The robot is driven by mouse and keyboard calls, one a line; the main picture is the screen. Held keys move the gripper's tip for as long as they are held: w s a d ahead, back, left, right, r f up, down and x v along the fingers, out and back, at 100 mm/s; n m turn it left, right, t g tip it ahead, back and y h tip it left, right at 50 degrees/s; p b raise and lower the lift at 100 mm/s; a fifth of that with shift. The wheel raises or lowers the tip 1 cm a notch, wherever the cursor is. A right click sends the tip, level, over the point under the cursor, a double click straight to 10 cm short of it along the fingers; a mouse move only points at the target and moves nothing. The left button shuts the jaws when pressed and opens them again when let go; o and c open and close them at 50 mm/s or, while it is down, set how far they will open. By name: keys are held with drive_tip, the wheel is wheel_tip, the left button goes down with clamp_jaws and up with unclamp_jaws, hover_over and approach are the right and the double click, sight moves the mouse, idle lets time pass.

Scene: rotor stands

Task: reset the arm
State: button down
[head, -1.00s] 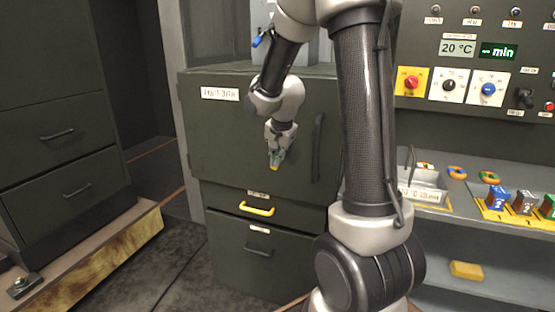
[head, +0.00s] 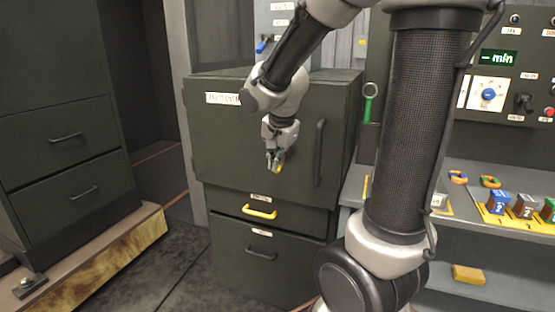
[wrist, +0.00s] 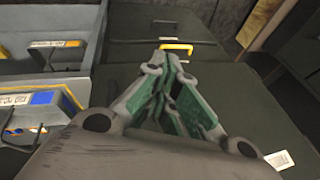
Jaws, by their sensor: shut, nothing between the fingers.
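My gripper (head: 275,165) hangs at the end of my arm in front of the dark green cabinet (head: 225,150) in the head view. Its fingers point down and are shut with nothing between them. In the wrist view my gripper (wrist: 170,65) shows its green-padded fingers close together. The cabinet's yellow drawer handle (head: 259,212) is below the gripper, apart from it. The yellow handle also shows just past the fingertips in the wrist view (wrist: 176,46).
A black vertical handle (head: 319,152) is on the cabinet door, right of the gripper. A shelf at right bears coloured blocks (head: 525,204) and rings (head: 489,182); a yellow block (head: 468,274) lies below. A control panel (head: 510,70) stands above. Floor (head: 170,255) at left is clear.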

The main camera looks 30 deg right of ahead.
idle(0.4)
drive_tip(key=s+r+n, duration=0.3)
drive_tip(key=s+n, duration=0.3)
drive_tip(key=s, duration=0.4)
drive_tip(key=s+r+n+y, duration=0.1)
drive_tip(key=s+r+n, duration=0.2)
drive_tip(key=s+n, duration=0.3)
drive_tip(key=s, duration=0.4)
drive_tip(key=shift+a+n, duration=0.3)
